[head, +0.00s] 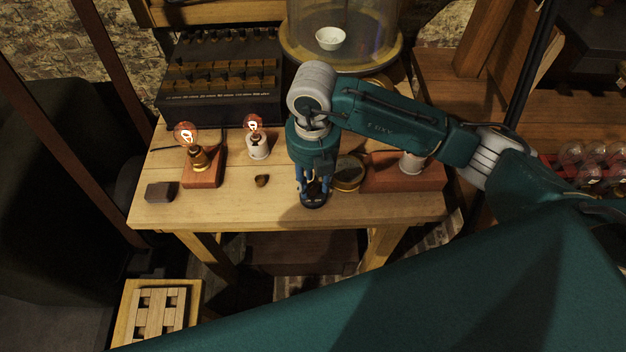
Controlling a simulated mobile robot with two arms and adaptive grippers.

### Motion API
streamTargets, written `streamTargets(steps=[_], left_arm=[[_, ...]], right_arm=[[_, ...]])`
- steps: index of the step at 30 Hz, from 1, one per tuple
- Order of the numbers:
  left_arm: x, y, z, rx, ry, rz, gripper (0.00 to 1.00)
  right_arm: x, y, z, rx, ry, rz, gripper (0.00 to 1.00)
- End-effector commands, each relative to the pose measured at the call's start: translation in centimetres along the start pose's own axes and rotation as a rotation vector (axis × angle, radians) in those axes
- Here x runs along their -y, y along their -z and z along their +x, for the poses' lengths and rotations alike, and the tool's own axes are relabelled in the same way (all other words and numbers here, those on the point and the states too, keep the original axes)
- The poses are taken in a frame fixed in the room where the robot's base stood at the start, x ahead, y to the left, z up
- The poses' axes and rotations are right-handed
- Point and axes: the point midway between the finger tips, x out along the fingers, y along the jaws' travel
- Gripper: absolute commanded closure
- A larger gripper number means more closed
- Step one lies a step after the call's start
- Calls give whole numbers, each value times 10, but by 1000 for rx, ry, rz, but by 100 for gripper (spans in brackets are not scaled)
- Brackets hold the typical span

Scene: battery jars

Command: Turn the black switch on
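A small round black base (314,202), which looks like the black switch, sits near the front edge of the wooden table. My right gripper (313,188) points straight down over it. Its blue fingers stand somewhat apart, at or just above the black piece. The gripper hides most of the switch, so I cannot tell its lever position or whether the fingers touch it. My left gripper is not in view.
Two glowing bulbs stand left, one on a reddish block (203,172), one on a white holder (259,150). A dark block (160,192) and a small brown piece (262,181) lie nearby. Behind are a dark battery box (218,108) and a glass dome (358,25).

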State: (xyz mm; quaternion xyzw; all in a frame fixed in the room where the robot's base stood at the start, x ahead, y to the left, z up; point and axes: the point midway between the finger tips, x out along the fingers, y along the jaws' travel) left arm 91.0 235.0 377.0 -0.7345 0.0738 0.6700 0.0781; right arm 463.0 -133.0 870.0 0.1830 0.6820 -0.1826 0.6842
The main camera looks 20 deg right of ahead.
Motion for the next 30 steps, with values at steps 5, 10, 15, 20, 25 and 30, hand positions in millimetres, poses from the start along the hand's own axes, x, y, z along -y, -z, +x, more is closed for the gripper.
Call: streamTargets(steps=[5,10,15,20,25,30], left_arm=[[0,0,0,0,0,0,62],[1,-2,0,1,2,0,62],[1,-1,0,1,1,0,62],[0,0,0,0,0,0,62],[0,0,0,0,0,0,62],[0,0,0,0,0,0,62]], right_arm=[[0,1,1,-2,1,-2,59],[0,1,-2,-2,1,-2,59],[-1,0,-23,1,-2,-4,59],[-1,0,-58,2,-3,-4,59],[-1,0,-92,2,-3,-3,59],[0,0,-113,1,0,-2,59]])
